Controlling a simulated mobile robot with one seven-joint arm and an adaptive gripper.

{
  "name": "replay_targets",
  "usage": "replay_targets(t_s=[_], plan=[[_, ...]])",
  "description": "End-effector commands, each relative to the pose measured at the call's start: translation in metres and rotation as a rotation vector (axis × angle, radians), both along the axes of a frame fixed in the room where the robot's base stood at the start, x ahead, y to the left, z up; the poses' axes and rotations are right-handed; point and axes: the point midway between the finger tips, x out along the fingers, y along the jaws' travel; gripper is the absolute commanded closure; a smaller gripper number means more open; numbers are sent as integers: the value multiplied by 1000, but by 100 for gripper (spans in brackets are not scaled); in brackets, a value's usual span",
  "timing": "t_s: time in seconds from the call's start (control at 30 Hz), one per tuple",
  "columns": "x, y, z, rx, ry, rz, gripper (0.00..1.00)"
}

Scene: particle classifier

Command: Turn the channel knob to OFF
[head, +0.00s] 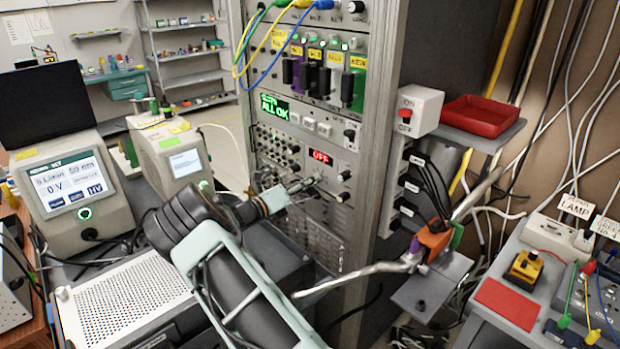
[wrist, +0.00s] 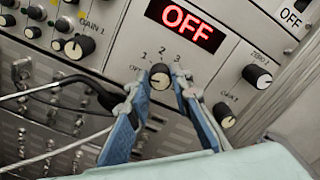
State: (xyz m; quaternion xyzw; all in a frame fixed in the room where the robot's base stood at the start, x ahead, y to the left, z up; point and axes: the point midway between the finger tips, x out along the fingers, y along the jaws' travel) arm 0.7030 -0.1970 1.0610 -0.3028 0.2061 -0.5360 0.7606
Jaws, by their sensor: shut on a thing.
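The channel knob (wrist: 160,75) is a small dark knob with a pale face, ringed by the labels OFF, 1, 2 and 3. In the wrist view my gripper (wrist: 158,86) has its two blue-padded fingers on either side of the knob, shut on it. The direction of the knob's pointer is hard to make out. The red display (wrist: 180,24) above the knob reads OFF, and it also shows in the head view (head: 321,157). In the head view my gripper (head: 308,184) reaches the rack panel from the left and hides the knob.
Right of the channel knob are the ZERO knob (wrist: 257,76) and another knob (wrist: 223,114). A GAIN 1 knob (wrist: 79,46) and cables lie to its left. A red-switch box (head: 413,108) and a red tray (head: 482,115) stand right of the rack.

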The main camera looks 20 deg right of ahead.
Motion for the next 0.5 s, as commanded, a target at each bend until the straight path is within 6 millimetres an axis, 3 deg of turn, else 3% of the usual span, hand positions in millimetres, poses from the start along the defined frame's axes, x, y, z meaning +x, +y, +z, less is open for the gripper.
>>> replay_targets(t_s=[0.5], plan=[[0, 0, -1, -44, 123, -1, 100]])
